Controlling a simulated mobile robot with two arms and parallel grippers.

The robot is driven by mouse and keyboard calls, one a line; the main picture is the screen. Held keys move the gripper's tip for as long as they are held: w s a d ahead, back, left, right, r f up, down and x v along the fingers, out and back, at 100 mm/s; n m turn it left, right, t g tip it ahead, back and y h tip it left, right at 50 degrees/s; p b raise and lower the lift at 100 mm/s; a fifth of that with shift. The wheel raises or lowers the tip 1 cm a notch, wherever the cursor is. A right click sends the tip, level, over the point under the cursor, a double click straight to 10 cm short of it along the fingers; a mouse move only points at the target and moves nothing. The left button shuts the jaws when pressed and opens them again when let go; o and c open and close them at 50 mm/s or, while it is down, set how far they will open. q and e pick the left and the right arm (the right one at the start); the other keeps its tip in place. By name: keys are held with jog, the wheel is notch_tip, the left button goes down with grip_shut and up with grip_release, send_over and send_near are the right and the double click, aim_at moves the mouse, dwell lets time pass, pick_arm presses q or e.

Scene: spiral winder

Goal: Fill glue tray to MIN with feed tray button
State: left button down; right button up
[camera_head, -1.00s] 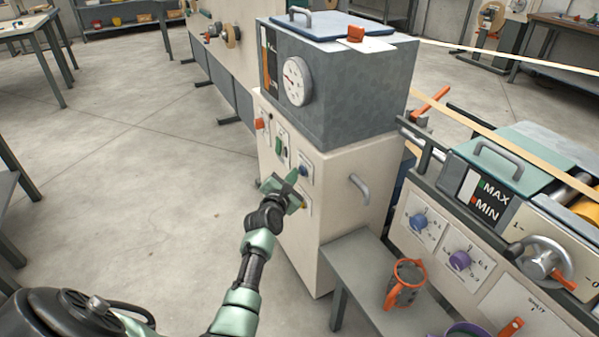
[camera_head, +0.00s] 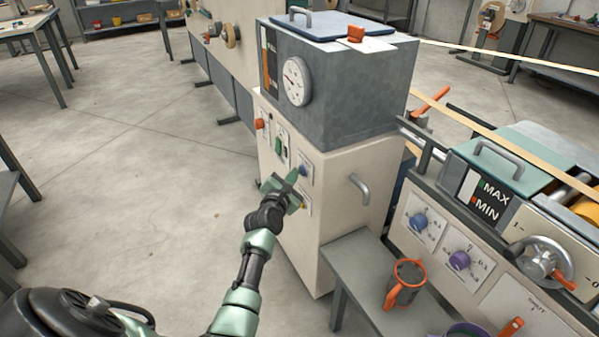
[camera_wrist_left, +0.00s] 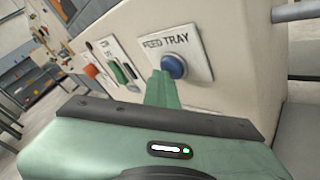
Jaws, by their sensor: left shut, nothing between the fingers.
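The blue feed tray button (camera_head: 304,170) sits on a plate on the cream cabinet's front. It shows large under the words FEED TRAY in the left wrist view (camera_wrist_left: 173,66). My left gripper (camera_head: 293,175) is shut and empty, its tips (camera_wrist_left: 161,78) close to the button's lower left edge. I cannot tell whether they touch it. The glue tray (camera_head: 500,157) with its green lid is on the machine at right. Its gauge (camera_head: 467,186) has a pale strip beside MAX and MIN marks; the exact level is too small to read. My right gripper is not in view.
A grey glue tank (camera_head: 345,95) with a dial tops the cabinet. A green switch (camera_head: 279,146) and a red knob (camera_head: 260,124) are left of the button. A pot with an orange rim (camera_head: 405,285) stands on a low grey bench (camera_head: 360,265). Open floor lies left.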

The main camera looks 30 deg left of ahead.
pick_arm(q)
jog(key=shift+s, duration=0.15)
dwell(0.7)
jog(key=shift+s+a+p, duration=0.35)
jog(key=shift+s+a, duration=0.05)
jog(key=shift+s, duration=0.15)
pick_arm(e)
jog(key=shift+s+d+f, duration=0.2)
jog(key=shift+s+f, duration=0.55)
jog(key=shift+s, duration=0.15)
